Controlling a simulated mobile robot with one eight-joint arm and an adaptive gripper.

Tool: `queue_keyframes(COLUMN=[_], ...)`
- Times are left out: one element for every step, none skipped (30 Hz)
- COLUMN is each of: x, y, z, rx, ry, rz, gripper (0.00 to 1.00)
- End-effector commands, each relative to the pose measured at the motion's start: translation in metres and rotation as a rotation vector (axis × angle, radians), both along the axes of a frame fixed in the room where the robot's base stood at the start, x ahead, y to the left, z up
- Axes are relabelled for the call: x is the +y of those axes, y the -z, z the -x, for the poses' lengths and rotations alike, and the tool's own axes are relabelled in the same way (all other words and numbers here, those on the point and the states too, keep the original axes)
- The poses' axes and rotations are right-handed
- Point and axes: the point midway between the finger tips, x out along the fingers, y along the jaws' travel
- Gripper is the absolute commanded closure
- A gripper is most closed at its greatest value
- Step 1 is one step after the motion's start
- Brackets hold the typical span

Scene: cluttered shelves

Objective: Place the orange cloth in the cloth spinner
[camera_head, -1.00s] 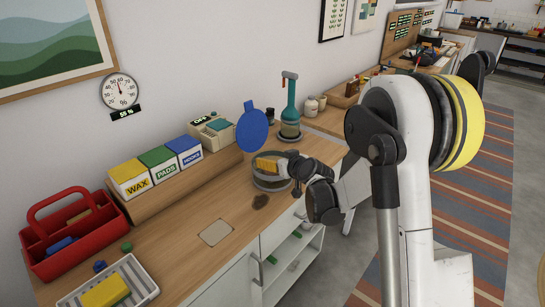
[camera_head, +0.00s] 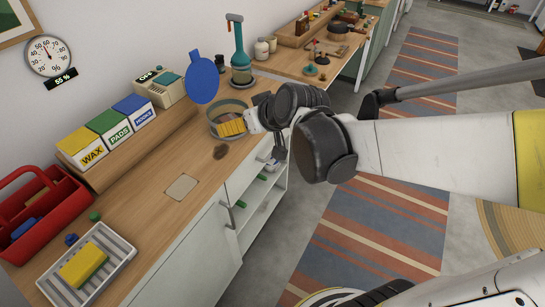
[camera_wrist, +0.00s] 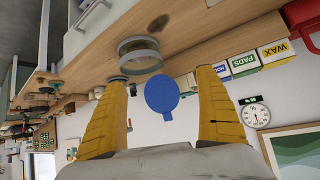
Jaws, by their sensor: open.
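The cloth spinner (camera_head: 216,108) is a round grey-rimmed drum on the wooden counter. Its round blue lid (camera_head: 202,80) stands raised behind it; the wrist view also shows the drum (camera_wrist: 139,48) and the blue lid (camera_wrist: 161,94). My gripper (camera_head: 231,125) is at the drum's near right side, its ribbed yellow fingers overlapping the rim in the picture. In the wrist view my gripper (camera_wrist: 163,75) has its fingers wide apart with nothing between them. I cannot make out the orange cloth in any view. The drum's inside is partly hidden, so I cannot tell what it holds.
A dark brown patch (camera_head: 220,152) lies on the counter before the spinner. Labelled boxes (camera_head: 108,128), a red caddy (camera_head: 68,205) and a yellow sponge (camera_head: 83,265) on a tray are at left. The counter's middle is mostly clear.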

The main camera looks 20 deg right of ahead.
Motion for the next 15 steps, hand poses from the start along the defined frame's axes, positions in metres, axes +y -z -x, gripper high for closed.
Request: queue_keyframes(x=[0.003, 0.003, 0.002, 0.002, 0.000, -0.002, -0.004, -0.006, -0.008, -0.010, -0.012, -0.014, -0.015, -0.016, -0.017], y=[-0.004, -0.005, -0.006, -0.006, -0.006, -0.005, -0.004, -0.002, -0.001, 0.001, 0.002, 0.003, 0.004, 0.004, 0.005], z=[0.027, 0.042, 0.061, 0.075, 0.089, 0.106, 0.117, 0.128, 0.141, 0.149, 0.156, 0.163, 0.168, 0.171, 0.175], rx=[0.039, 0.062, 0.092, 0.115, 0.134, 0.159, 0.175, 0.190, 0.207, 0.217, 0.227, 0.236, 0.241, 0.246, 0.251], ry=[0.011, 0.023, 0.039, 0.051, 0.065, 0.083, 0.097, 0.111, 0.126, 0.139, 0.149, 0.161, 0.168, 0.174, 0.179], rz=[0.009, 0.015, 0.022, 0.028, 0.035, 0.042, 0.050, 0.056, 0.064, 0.067, 0.072, 0.077, 0.080, 0.082, 0.085], gripper=[0.16, 0.16, 0.16, 0.16, 0.16, 0.16, 0.16, 0.16, 0.16, 0.16, 0.16, 0.16, 0.16, 0.16, 0.16])
